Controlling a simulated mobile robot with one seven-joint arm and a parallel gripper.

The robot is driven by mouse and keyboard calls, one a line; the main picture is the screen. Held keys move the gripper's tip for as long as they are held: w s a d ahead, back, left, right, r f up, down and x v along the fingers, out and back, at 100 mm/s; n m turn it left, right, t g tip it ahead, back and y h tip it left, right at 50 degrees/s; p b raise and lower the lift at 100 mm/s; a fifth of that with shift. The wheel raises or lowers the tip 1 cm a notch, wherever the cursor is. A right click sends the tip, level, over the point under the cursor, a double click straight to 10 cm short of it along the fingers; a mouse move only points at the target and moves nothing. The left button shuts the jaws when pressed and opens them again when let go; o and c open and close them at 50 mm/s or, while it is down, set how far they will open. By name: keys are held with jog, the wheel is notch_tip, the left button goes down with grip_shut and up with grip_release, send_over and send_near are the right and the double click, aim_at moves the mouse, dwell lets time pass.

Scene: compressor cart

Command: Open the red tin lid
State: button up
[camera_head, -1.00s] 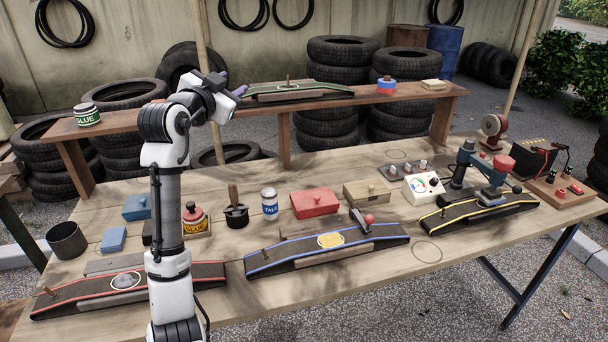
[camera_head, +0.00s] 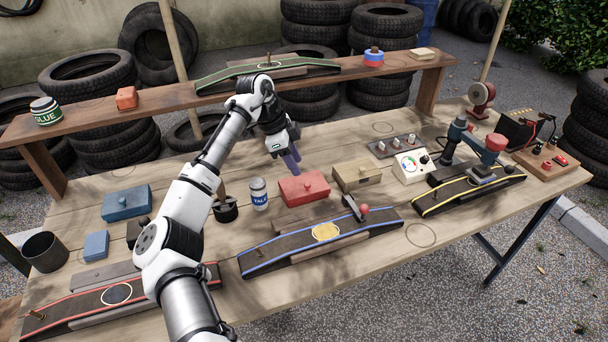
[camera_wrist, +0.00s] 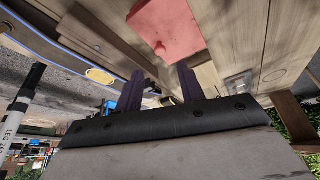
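The red tin (camera_head: 304,191) is a low box with its lid on and a small round knob (camera_head: 307,179) on top. It sits on the table between the talc can and a tan box. My gripper (camera_head: 292,166) is above and just behind the tin, pointing down, apart from it. In the wrist view the tin (camera_wrist: 168,28) is at the top centre, with its knob toward the fingers. The two purple fingers of my gripper (camera_wrist: 160,70) are spread with nothing between them. The tin's inside is hidden by the lid.
The talc can (camera_head: 259,194) stands left of the tin and the tan wooden box (camera_head: 357,175) right of it. A blue-edged ramp (camera_head: 290,250) with a red-knobbed lever (camera_head: 362,209) lies in front. The raised shelf (camera_head: 170,104) runs behind.

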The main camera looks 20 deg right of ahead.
aim_at(307, 183)
jog(key=p+x, duration=0.1)
jog(key=x, duration=0.5)
jog(key=shift+d+f, duration=0.15)
jog(key=shift+f, duration=0.25)
grip_shut()
